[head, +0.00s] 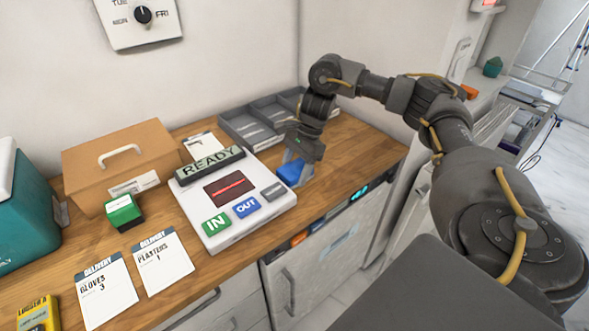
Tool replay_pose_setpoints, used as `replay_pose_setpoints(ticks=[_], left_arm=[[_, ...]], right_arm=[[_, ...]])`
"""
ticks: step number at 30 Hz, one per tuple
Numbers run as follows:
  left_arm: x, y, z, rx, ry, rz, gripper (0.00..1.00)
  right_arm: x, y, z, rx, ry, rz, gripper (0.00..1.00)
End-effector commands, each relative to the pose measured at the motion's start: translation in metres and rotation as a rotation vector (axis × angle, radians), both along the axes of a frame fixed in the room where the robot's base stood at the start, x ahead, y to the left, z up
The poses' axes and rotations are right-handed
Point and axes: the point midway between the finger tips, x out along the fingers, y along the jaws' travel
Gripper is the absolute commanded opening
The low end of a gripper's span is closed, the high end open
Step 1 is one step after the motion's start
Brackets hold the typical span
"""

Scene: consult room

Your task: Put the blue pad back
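The blue pad (289,174) is at the right part of the wooden counter, just right of the white machine with the READY sign. My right gripper (296,166) reaches down over it from above, with its pale fingers at the pad's sides. The fingers hide part of the pad. I cannot tell whether they press on it, or whether the pad rests on the counter or is slightly raised. My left gripper is not in view.
The white machine (262,211) has IN and OUT buttons. A grey compartment tray (240,127) stands behind it. A green block (123,211), a brown box (85,164) and delivery cards (162,262) lie left. The counter (365,150) is clear right of the gripper.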

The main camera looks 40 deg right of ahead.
Motion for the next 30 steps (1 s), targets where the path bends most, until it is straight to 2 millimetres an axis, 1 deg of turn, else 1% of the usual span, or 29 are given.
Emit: replay_pose_setpoints(ticks=[1,5,13,17,20,30], left_arm=[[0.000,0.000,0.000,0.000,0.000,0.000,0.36],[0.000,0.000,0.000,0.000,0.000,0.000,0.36],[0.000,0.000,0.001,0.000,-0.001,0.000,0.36],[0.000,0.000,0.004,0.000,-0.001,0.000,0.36],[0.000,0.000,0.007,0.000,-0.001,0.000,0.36],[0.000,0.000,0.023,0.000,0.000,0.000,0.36]], right_arm=[[0.000,0.000,0.000,0.000,0.000,0.000,0.65],[0.000,0.000,0.000,0.000,0.000,0.000,0.81],[0.000,0.000,0.001,0.000,0.000,0.000,0.81],[0.001,-0.002,0.009,-0.001,-0.002,-0.001,0.81],[0.001,-0.007,0.023,-0.001,-0.005,-0.001,0.81],[0.000,-0.033,0.085,-0.001,-0.005,-0.002,0.81]])
